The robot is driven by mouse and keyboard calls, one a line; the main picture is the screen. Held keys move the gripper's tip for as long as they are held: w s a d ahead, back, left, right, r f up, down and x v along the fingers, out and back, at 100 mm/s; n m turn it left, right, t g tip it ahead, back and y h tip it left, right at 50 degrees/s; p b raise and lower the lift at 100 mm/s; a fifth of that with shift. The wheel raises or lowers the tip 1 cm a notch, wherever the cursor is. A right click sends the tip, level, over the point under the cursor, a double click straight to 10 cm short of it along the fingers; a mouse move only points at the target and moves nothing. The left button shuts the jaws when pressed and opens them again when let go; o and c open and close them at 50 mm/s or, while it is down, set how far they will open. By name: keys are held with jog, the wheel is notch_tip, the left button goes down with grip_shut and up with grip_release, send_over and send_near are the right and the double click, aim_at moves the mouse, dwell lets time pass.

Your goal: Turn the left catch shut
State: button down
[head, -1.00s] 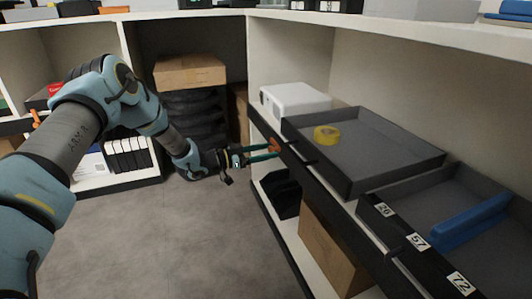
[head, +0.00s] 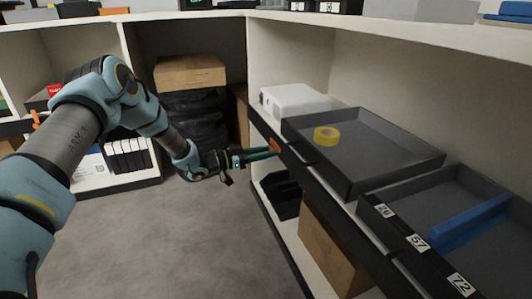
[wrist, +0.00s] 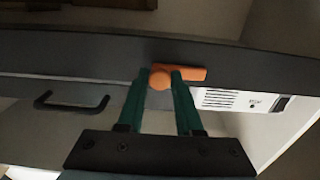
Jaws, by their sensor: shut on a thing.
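The left catch (wrist: 190,74) is an orange piece with a round hub and a bar, set on the dark front rail (wrist: 70,50). In the wrist view its bar lies nearly level, pointing right from the hub. My gripper (wrist: 158,82) has its two green fingers on either side of the hub and is shut on the catch. In the head view my gripper (head: 270,152) reaches the rail from the left, and only a little orange of the catch (head: 275,145) shows beside the fingertips.
A dark tray (head: 400,160) holding a yellow tape roll (head: 326,134) stands right of the catch, with a white box (head: 293,99) behind. A black handle (wrist: 72,107) is near the catch. Another tray (head: 470,190) holds a blue piece. Open floor (head: 180,240) lies in front.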

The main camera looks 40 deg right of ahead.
jog(key=shift+m, duration=0.3)
jog(key=shift+w+m+b, duration=0.1)
jog(key=shift+m+b, duration=4.6)
jog(key=shift+m, duration=3.9)
jog(key=c, duration=0.6)
grip_release()
jog(key=shift+r, duration=0.1)
jog(key=p+v, duration=0.2)
jog(key=v, duration=0.8)
jog(key=shift+w+a+p, duration=0.15)
jog(key=shift+a+p, duration=0.15)
jog(key=shift+a, duration=0.1)
